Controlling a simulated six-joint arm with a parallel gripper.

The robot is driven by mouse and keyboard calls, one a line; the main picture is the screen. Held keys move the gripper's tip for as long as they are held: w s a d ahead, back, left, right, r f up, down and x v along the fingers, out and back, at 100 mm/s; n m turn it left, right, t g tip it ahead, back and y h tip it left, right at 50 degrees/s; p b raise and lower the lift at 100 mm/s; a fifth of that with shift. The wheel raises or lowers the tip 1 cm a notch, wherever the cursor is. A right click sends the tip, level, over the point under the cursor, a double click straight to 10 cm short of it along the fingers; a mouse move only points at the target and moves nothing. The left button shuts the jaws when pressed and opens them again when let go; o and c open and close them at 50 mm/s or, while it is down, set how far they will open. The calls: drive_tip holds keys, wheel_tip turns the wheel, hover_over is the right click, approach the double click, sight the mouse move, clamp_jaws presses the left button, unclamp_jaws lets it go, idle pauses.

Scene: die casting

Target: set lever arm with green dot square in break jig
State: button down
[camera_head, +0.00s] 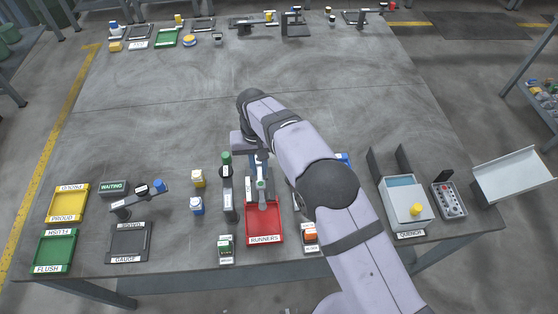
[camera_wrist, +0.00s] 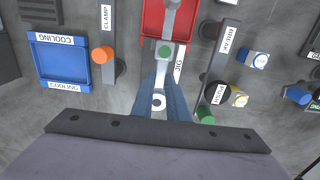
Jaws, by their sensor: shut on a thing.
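The pale grey lever arm (camera_head: 261,183) carries a green dot and extends from my gripper toward the red tray. In the wrist view the green dot (camera_wrist: 164,50) is ahead of the fingers and a ring-shaped end (camera_wrist: 158,103) is between them. My gripper (camera_wrist: 162,98) is shut on the lever arm near this ring end. The JIG label (camera_wrist: 180,60) is right beside the lever arm in the wrist view. The break jig's body is mostly hidden below the lever arm; I cannot tell whether the arm is seated or square in it.
The red RUNNERS tray (camera_head: 265,239) lies in front. A dark BREAK bar with a green knob (camera_head: 226,158) stands close on the left. The CLAMP post with an orange knob (camera_wrist: 103,55) and the blue COOLING tray (camera_wrist: 64,84) are on the other side.

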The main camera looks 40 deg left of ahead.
sight(259, 178)
drive_tip(key=shift+s+a, duration=0.2)
drive_tip(key=shift+f, duration=0.2)
drive_tip(key=shift+f+b, duration=2.1)
drive_tip(key=shift+f, duration=1.05)
drive_tip(key=shift+f+b, duration=0.5)
drive_tip(key=shift+b, duration=0.1)
idle(0.5)
idle(0.4)
drive_tip(key=c, duration=1.3)
unclamp_jaws()
drive_tip(key=shift+d+f, duration=0.1)
drive_tip(key=shift+c, duration=0.2)
drive_tip(key=shift+r, duration=0.2)
